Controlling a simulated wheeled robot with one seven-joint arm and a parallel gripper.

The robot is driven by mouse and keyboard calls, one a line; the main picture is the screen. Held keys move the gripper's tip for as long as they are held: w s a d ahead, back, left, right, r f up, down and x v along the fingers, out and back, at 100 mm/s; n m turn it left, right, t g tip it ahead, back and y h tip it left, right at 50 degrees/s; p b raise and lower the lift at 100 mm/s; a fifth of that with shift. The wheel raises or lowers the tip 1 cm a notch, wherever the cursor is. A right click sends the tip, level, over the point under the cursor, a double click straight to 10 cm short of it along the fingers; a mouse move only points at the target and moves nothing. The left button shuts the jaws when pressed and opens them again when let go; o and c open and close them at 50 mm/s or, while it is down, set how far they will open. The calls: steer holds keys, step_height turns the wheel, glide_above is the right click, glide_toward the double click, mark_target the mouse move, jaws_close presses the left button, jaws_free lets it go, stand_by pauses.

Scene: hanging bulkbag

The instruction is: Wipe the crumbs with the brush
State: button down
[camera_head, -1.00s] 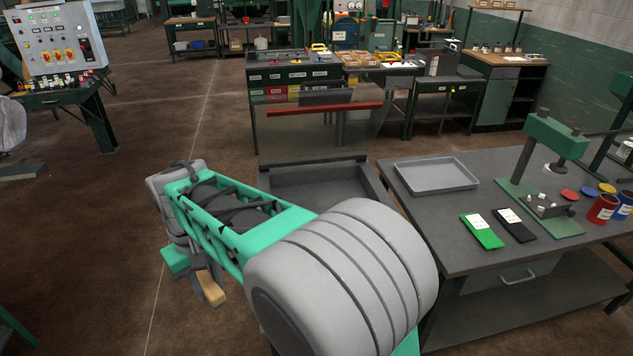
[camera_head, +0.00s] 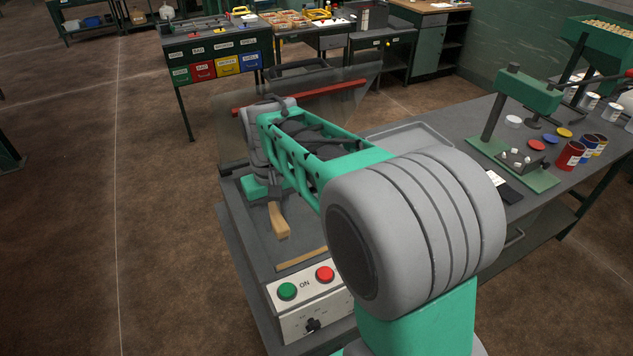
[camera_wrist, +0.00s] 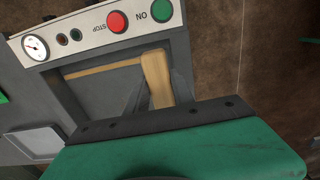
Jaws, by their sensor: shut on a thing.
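The brush (camera_head: 279,221) shows as a tan wooden piece below my gripper (camera_head: 273,196), which is shut on it. The brush is over the dark recessed top of a grey machine (camera_head: 252,272) with a control panel. In the wrist view the brush (camera_wrist: 157,78) sticks out past the dark edge of my gripper (camera_wrist: 160,103), toward the panel. Whether the brush touches the surface I cannot tell. Its bristles are hidden. I cannot make out any crumbs; my arm covers part of the recess.
A tan strip (camera_head: 302,259) lies along the recess's front side. The panel (camera_head: 310,300) carries green and red buttons. A clear guard with a red bar (camera_head: 300,96) stands behind. On the right, a workbench holds a grey tray (camera_head: 408,136) and a green press (camera_head: 528,92).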

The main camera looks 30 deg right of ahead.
steer(key=w+d+f, duration=1)
steer(key=w+d, duration=0.2)
steer(key=w, duration=0.2)
steer(key=shift+w+a+f+b, duration=0.1)
steer(key=shift+f+b, duration=0.75)
steer(key=shift+f, duration=0.6)
steer(key=shift+w+a+f+b, duration=0.1)
steer(key=shift+f+b, duration=0.75)
steer(key=shift+f, duration=0.55)
steer(key=shift+s+f+b, duration=0.1)
steer(key=shift+f+b, duration=0.55)
steer(key=shift+f, duration=0.35)
steer(key=shift+d, duration=0.15)
